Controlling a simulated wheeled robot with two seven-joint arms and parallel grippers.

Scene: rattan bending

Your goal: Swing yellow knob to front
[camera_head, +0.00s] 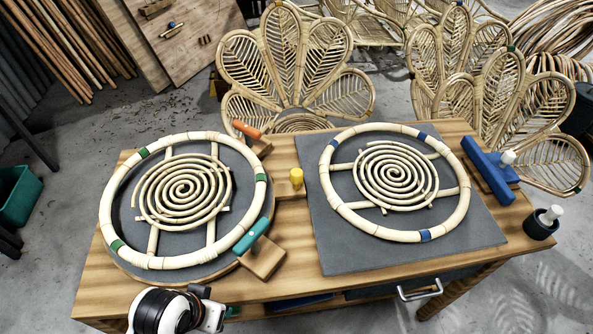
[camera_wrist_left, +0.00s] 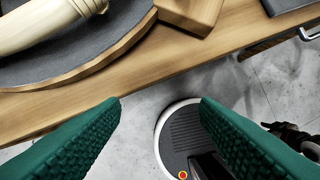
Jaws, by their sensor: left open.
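The yellow knob (camera_head: 296,177) stands upright on a small wooden block (camera_head: 290,191) at the middle of the table, between the two rattan rings. My left gripper (camera_head: 230,312) is at the table's front edge in the head view, below and left of the knob and well apart from it. In the left wrist view its green fingers (camera_wrist_left: 160,105) are spread wide with nothing between them. The knob does not show in the left wrist view. My right gripper is not in view.
The left rattan ring (camera_head: 113,190) lies on a round board with an orange lever (camera_head: 247,130) and a teal lever (camera_head: 251,236) beside it. The right ring (camera_head: 325,180) lies on a grey mat (camera_head: 350,258). A blue tool (camera_head: 488,170) and a dark cup (camera_head: 540,226) are at the right.

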